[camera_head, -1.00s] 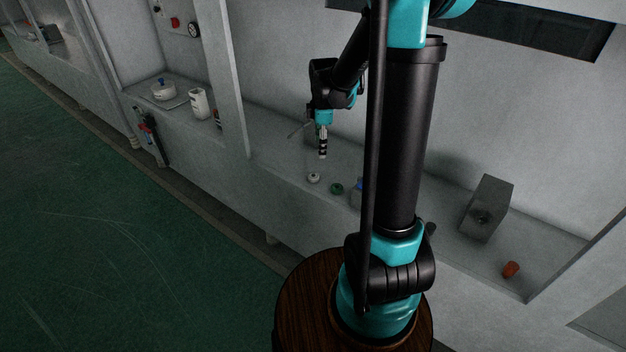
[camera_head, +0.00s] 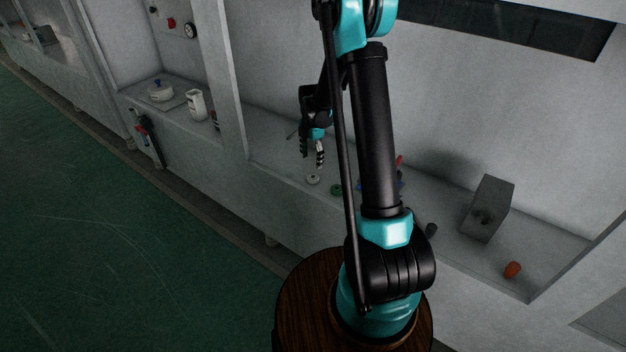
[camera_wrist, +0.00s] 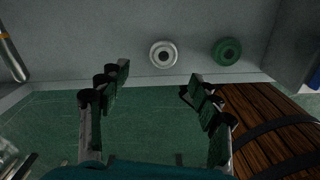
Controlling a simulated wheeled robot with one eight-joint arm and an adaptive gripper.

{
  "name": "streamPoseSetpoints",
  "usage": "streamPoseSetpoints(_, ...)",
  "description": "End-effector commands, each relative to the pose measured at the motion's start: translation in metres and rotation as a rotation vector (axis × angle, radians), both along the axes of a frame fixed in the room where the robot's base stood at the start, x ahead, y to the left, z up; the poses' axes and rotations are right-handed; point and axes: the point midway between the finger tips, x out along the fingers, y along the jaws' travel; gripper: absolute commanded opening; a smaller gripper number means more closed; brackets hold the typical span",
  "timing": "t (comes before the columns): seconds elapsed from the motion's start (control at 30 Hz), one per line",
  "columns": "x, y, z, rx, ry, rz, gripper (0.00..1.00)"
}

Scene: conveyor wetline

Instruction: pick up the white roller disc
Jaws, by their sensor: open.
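The white roller disc (camera_head: 313,179) lies on the grey bench, near its front edge. In the wrist view the disc (camera_wrist: 163,54) shows as a white ring with a dark centre hole, lying flat. My gripper (camera_head: 312,162) is just above and behind the disc in the head view. In the wrist view my gripper (camera_wrist: 160,85) has its two fingers spread wide with nothing between them. The disc shows beyond the fingertips, roughly midway between the two fingers, and I see no contact.
A green disc (camera_head: 336,190) lies just right of the white one; it also shows in the wrist view (camera_wrist: 226,51). A grey block (camera_head: 487,208) and an orange piece (camera_head: 513,269) stand farther right. A white mug (camera_head: 196,104) stands left, past a partition (camera_head: 222,80).

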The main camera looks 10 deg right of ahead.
Motion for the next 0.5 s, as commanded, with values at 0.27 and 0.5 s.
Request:
streamPoseSetpoints(0.27,0.000,0.000,-0.027,0.000,0.000,-0.001,0.64)
streamPoseSetpoints(0.5,-0.003,-0.003,-0.053,0.000,0.000,-0.002,0.64)
